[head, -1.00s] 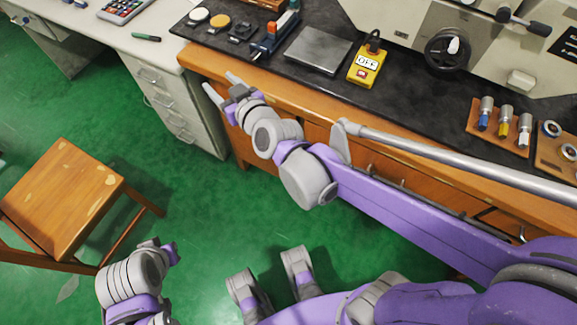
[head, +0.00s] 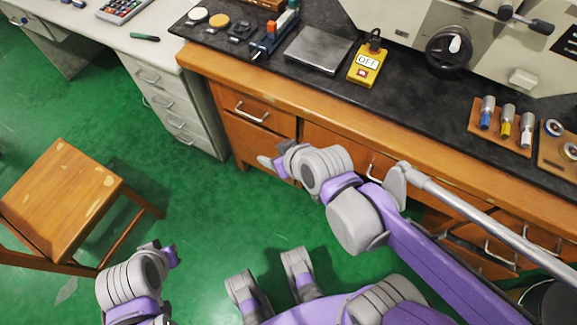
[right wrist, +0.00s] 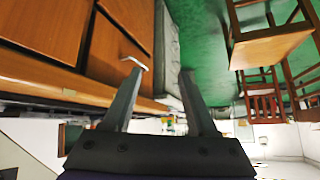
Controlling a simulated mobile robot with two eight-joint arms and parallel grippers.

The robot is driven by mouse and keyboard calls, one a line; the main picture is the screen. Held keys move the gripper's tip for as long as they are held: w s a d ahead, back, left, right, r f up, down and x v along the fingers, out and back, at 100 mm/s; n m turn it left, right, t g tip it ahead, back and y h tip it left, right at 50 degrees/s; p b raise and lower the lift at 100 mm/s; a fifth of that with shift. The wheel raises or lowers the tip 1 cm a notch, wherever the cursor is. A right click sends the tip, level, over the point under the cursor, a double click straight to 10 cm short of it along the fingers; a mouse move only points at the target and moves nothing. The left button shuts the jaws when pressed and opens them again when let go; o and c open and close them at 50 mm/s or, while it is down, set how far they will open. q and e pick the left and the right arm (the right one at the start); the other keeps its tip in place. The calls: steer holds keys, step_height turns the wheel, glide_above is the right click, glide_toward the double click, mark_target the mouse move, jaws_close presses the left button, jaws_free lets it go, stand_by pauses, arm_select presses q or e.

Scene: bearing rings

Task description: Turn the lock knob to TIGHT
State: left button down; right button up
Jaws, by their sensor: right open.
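A black round dial (head: 449,48) with a pale pointer-like knob (head: 454,44) is on the front of the pale machine (head: 405,18) at the top right. I cannot read any TIGHT marking, nor tell for sure that this is the lock knob. My right gripper (head: 272,163) is in front of the bench drawers, far left of and below the dial. Its two fingers stand apart and empty in the right wrist view (right wrist: 158,78). My left gripper (head: 172,255) is at the lower left over the floor, small and partly hidden, so its jaws cannot be read.
The dark bench top (head: 420,97) holds a grey plate (head: 318,50), a yellow box labelled OFF (head: 367,66), a tray of several coloured-band cylinders (head: 487,127) and a ring tray (head: 556,158). A wooden stool (head: 62,195) stands left. Green floor between stool and bench is free.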

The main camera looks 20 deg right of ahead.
steer(key=shift+g+h, duration=0.3)
steer(key=shift+g, duration=0.5)
steer(key=shift+s+d+f, duration=0.3)
steer(key=shift+s+f, duration=0.1)
steer(key=shift+s, duration=0.25)
steer(key=shift+s+d+f, duration=0.35)
steer(key=shift+s, duration=0.25)
steer(key=shift+s+d+f, duration=0.3)
steer(key=shift+s+f, duration=0.1)
steer(key=shift+s, duration=0.25)
